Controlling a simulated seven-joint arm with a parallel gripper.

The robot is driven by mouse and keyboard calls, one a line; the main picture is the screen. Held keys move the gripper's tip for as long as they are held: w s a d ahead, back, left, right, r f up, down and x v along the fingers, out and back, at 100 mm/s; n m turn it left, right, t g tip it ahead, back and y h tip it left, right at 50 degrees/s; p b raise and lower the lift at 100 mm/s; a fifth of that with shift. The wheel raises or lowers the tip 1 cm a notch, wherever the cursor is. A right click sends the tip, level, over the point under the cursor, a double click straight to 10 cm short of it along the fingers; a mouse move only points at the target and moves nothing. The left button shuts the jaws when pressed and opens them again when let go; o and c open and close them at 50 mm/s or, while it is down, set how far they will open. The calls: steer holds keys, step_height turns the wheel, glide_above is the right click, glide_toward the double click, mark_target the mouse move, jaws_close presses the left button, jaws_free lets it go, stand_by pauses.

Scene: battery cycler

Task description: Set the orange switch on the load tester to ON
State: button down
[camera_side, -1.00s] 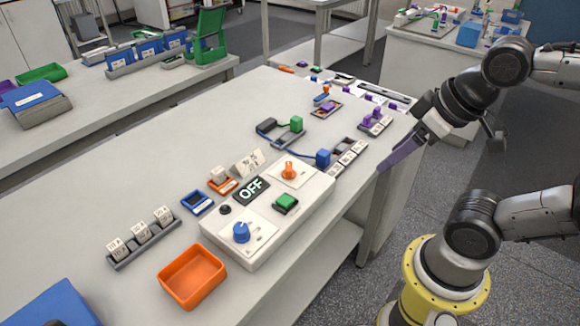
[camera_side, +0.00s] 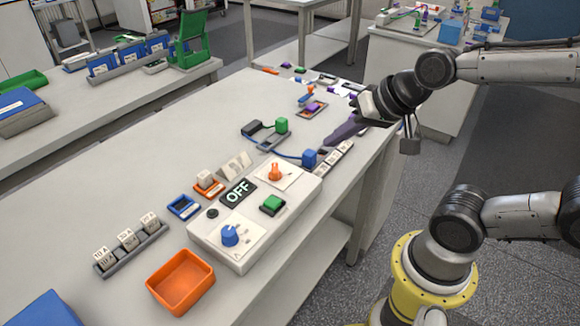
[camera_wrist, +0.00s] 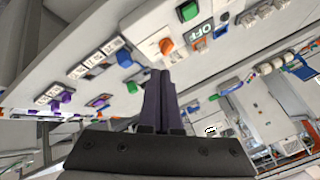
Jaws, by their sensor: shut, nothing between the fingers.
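The load tester (camera_side: 255,215) is a pale box on the bench. Its orange switch (camera_side: 275,172) stands on a white plate at the far end of its top, and it also shows in the wrist view (camera_wrist: 166,46) just beyond the fingertips. The dark display (camera_side: 238,192) reads OFF. A blue knob (camera_side: 230,235) and a green button (camera_side: 272,204) are also on the box. My gripper (camera_side: 332,142) is shut and empty, its purple fingers pointing left, to the right of and beyond the switch, apart from it. The shut fingers also show in the wrist view (camera_wrist: 158,73).
A green block (camera_side: 281,125) stands beyond. An orange bin (camera_side: 181,281) is at the near end.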

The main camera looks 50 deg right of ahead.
mark_target(275, 171)
steer(key=shift+m, duration=0.8)
steer(key=f, duration=0.1)
steer(key=d+f, duration=0.1)
steer(key=w+f, duration=0.1)
steer(key=f, duration=0.1)
steer(key=shift+d, duration=0.35)
steer(key=x, duration=1)
steer(key=shift+w+a, duration=1.1)
steer(key=shift+w, duration=0.25)
